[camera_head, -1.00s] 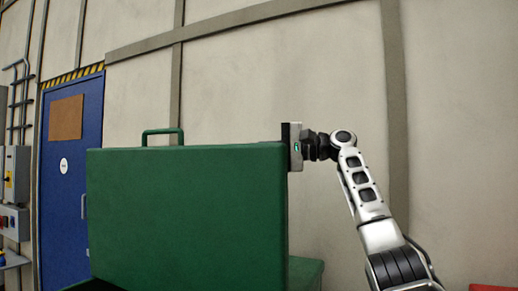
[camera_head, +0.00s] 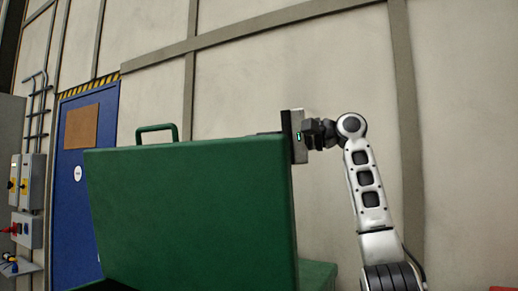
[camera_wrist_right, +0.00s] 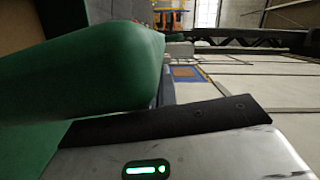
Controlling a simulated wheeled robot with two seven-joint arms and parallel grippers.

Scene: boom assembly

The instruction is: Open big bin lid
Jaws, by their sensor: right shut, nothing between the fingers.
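The big bin's green lid (camera_head: 195,215) stands raised, its broad face filling the lower middle of the head view. A green handle (camera_head: 157,130) rises from its top edge. A green part of the bin (camera_head: 318,274) shows low behind the lid's right side. My right gripper (camera_head: 284,124) is at the lid's top right corner, shut, with its fingers partly hidden behind the lid edge. In the right wrist view the green lid edge (camera_wrist_right: 105,75) is close in front of the gripper; whether they touch is unclear. My left gripper is not in view.
A blue door (camera_head: 85,180) and grey electrical boxes (camera_head: 32,183) are at the left. A beige panelled wall (camera_head: 460,130) stands behind. A red object (camera_head: 503,289) barely shows at the bottom right corner.

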